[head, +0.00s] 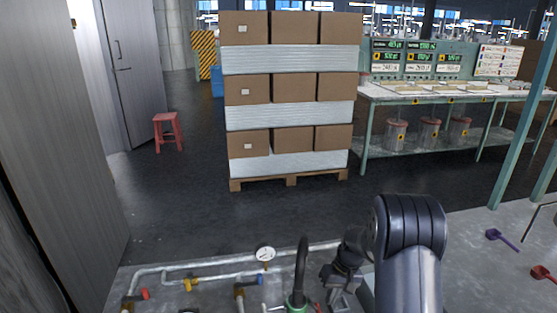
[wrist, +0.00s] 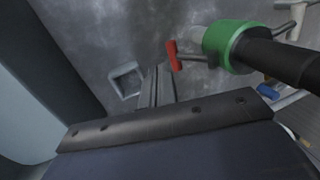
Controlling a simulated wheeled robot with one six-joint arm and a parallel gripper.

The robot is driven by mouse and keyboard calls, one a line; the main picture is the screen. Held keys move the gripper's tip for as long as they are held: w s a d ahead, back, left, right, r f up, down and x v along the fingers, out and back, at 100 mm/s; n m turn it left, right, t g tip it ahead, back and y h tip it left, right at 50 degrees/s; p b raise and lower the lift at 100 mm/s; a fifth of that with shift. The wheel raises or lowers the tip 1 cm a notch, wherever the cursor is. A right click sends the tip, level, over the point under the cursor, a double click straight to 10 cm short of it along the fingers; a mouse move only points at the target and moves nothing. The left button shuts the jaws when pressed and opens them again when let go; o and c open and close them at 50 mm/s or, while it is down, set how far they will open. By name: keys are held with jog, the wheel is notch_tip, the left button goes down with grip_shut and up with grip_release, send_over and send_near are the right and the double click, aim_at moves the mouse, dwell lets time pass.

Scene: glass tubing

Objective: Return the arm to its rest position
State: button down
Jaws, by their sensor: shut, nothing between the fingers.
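My arm (head: 408,260) rises at the lower right of the head view and bends over toward the bench. My gripper (head: 338,298) hangs low over the bench, just right of the black hose (head: 303,262) with its green collar (head: 297,301). In the wrist view my gripper (wrist: 155,72) shows narrow grey fingers close together, shut and holding nothing. There the green collar (wrist: 226,40) and a red lever (wrist: 172,55) lie just right of the fingers. I cannot tell the exact gap.
Pipes (head: 205,272) with a gauge (head: 265,254) and coloured valve levers run along the bench left of my gripper. A purple scoop-like item (head: 501,239) and a red one (head: 543,273) lie at right. Beyond the bench stand stacked boxes (head: 293,88) and a red stool (head: 168,130).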

jog(key=shift+w+a+r+t+h+p, duration=0.1)
jog(key=shift+a+r+t+h+p, duration=0.1)
jog(key=shift+r+h+p, duration=0.15)
jog(key=shift+w+a+r+t+h+p, duration=0.1)
jog(key=shift+r+t+h+p, duration=0.15)
jog(key=shift+h, duration=0.2)
jog(key=shift+d+f, duration=0.1)
jog(key=shift+f, duration=0.05)
